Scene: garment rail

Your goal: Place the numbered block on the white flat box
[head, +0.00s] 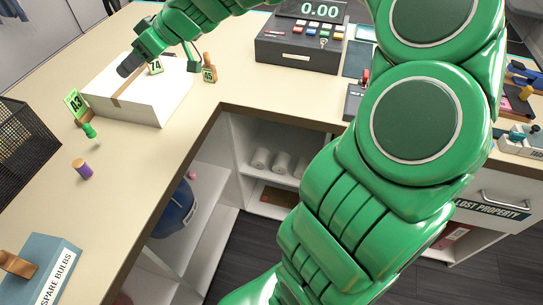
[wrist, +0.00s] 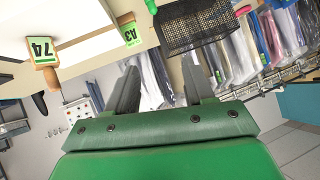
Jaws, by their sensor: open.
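The white flat box (head: 150,103) lies on the counter in the head view, with a brown strip across it. The block also shows upside down at the left in the wrist view (wrist: 42,52), outside my fingers. I cannot tell exactly how its base rests. My gripper is open and empty above the box; its two dark fingers are spread apart in the wrist view (wrist: 160,85).
A green peg (head: 89,130), a purple cylinder (head: 82,169) and a black mesh basket (head: 22,140) are nearer. A register (head: 300,45) is behind.

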